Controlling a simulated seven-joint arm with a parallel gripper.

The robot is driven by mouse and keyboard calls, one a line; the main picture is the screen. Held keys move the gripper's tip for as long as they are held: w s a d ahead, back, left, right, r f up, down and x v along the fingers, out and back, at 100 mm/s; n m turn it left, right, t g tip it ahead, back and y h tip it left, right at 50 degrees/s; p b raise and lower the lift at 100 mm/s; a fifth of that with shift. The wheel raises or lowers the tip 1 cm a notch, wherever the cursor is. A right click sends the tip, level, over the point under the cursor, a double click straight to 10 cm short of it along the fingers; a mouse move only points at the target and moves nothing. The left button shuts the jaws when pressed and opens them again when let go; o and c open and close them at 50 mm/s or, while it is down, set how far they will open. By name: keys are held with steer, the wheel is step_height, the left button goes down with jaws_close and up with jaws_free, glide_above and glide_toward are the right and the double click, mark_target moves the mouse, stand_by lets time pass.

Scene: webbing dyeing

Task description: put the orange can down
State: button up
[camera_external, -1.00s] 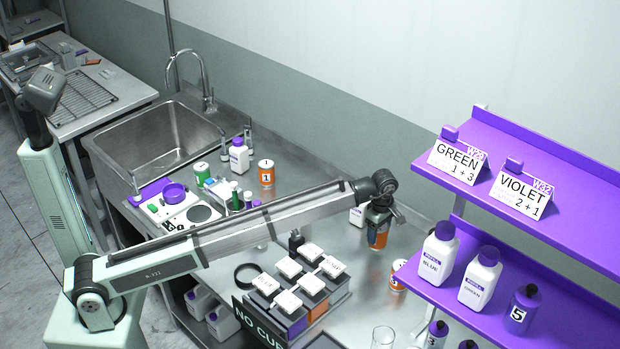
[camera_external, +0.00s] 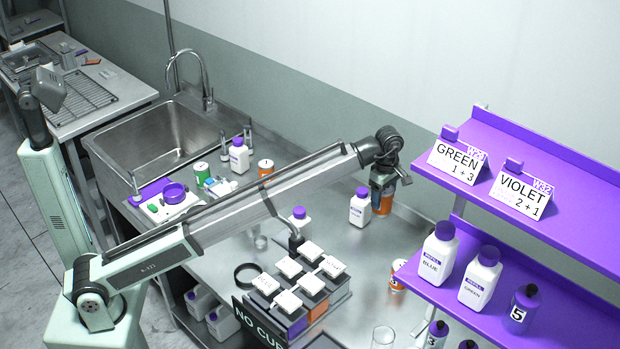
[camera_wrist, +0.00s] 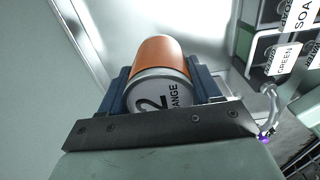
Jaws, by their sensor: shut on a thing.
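The orange can (camera_external: 383,203) is in my gripper (camera_external: 383,190), over the back right part of the steel counter (camera_external: 335,245) in the external view. In the wrist view the can (camera_wrist: 165,68) lies between the two dark blue fingers (camera_wrist: 160,90), which are shut on its sides. Its grey lid with "2" and "ORANGE" faces the camera. The external view does not clearly show the gap between the can's bottom and the counter.
A white bottle with a purple cap (camera_external: 361,208) stands just left of the held can. The purple shelf (camera_external: 550,290) is to the right. Another orange can (camera_external: 398,274) sits near its edge. A rack of white-lidded boxes (camera_external: 300,285) stands in front.

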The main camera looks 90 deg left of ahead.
steer(key=r, duration=0.2)
steer(key=shift+s+a+r, duration=0.25)
steer(key=shift+a+r, duration=0.05)
steer(key=shift+a, duration=0.05)
steer(key=s+a, duration=2.7)
steer(key=s, duration=0.1)
steer(key=shift+w+a+f, duration=0.1)
steer(key=shift+a+f, duration=0.05)
steer(key=shift+f, duration=5.15)
steer(key=shift+w+a+f, duration=0.1)
steer(key=shift+f, duration=5.2)
steer(key=shift+f, duration=0.1)
steer(key=o, duration=1.3)
